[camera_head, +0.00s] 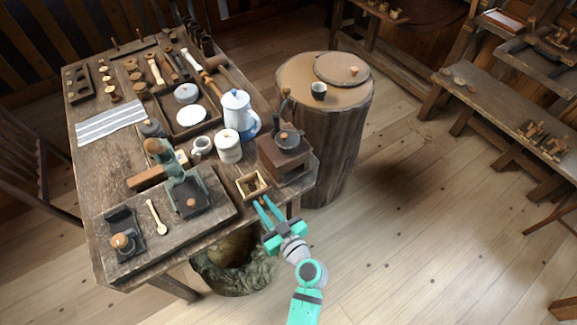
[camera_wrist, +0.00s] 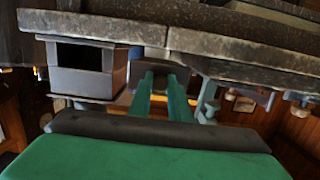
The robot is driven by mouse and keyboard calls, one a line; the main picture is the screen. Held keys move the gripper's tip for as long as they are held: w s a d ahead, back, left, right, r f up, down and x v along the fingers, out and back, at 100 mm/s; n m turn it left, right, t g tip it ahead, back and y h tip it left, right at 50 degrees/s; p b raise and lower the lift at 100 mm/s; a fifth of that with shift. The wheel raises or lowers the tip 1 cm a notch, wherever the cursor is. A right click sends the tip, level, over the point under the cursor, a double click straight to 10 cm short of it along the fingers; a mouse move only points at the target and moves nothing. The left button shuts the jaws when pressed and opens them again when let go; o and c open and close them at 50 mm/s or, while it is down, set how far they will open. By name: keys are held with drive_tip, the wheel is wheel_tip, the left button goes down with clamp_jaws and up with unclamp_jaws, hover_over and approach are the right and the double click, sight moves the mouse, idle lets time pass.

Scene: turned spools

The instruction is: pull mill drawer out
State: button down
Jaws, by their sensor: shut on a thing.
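The mill (camera_head: 287,160) is a dark brown wooden box with a crank on top, near the right front corner of the table in the head view. Its small open-topped drawer (camera_head: 253,185) shows out at the mill's lower left, with dark brown contents. I cannot tell whether its back end is still inside the mill. My gripper (camera_head: 263,201) reaches up from below and is shut on the drawer's near side. In the wrist view the two green fingers (camera_wrist: 161,95) are close together; what lies between their tips is unclear.
A white canister (camera_head: 228,147) and a blue-and-white pot (camera_head: 237,113) stand behind the drawer. A dark board (camera_head: 222,208) with a green press lies to its left. A round stump (camera_head: 340,140) is behind the mill.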

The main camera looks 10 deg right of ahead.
drive_tip(key=shift+a+f, duration=0.15)
drive_tip(key=shift+f, duration=0.25)
drive_tip(key=shift+s+d+f, duration=0.1)
drive_tip(key=shift+d+f, duration=0.1)
drive_tip(key=shift+f, duration=0.35)
drive_tip(key=c, duration=1.6)
unclamp_jaws()
drive_tip(key=shift+a, duration=0.1)
drive_tip(key=shift+o, duration=0.2)
